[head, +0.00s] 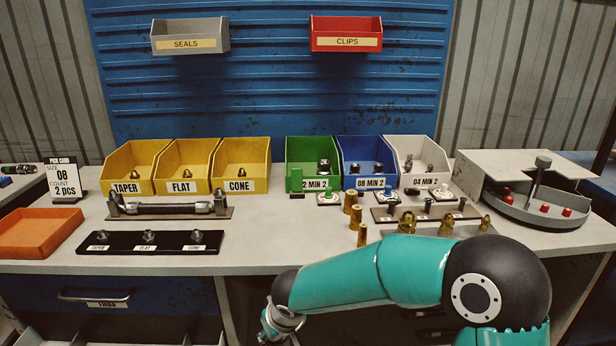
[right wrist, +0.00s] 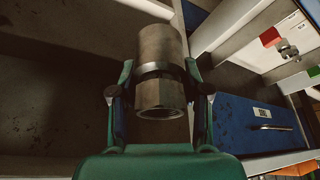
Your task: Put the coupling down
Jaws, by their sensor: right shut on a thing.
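My right arm reaches in from the lower right in the head view. Its gripper (head: 275,324) is low, in front of the bench's front edge, and partly cut by the frame's bottom. In the right wrist view the gripper (right wrist: 158,72) is shut on the coupling (right wrist: 160,92), a worn grey-brown metal cylinder with a ring groove around its middle and an open end facing the camera. A finger presses each side of it. In the head view I cannot make the coupling out clearly. My left gripper is not in view.
The grey bench (head: 250,250) has free room at its front centre. On it are an orange tray (head: 40,232), a black TAPER/FLAT/CONE rack (head: 150,243), yellow bins (head: 185,167), brass fittings (head: 352,205) and a grey turntable (head: 525,205). A blue drawer (right wrist: 255,125) is below.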

